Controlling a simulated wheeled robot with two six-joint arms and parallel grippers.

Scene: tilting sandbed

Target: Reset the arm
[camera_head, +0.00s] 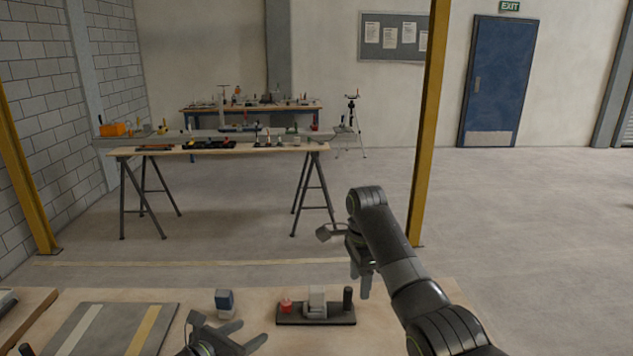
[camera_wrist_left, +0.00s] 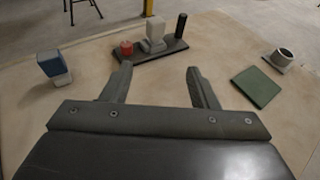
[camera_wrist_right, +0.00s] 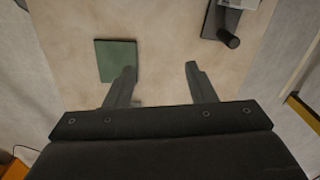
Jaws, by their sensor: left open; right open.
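My left gripper (camera_head: 228,336) is low at the front of the table in the head view, open and empty. In the left wrist view its two fingers (camera_wrist_left: 160,84) are spread, with bare wood between them. My right gripper (camera_head: 363,281) is raised above the table's right part, with its arm coming in from the lower right. In the right wrist view its fingers (camera_wrist_right: 160,82) are apart with nothing between them. The left fingertip overlaps the edge of a green square plate (camera_wrist_right: 116,60) in that view; I cannot tell the height between them.
A dark base (camera_head: 290,318) holds a red knob, a grey block and a black post. A blue and white block (camera_head: 224,300) stands left of it. A striped grey board (camera_head: 113,330) lies further left. A grey ring-shaped part (camera_wrist_left: 282,58) sits beyond the green plate. Bare wood separates these things.

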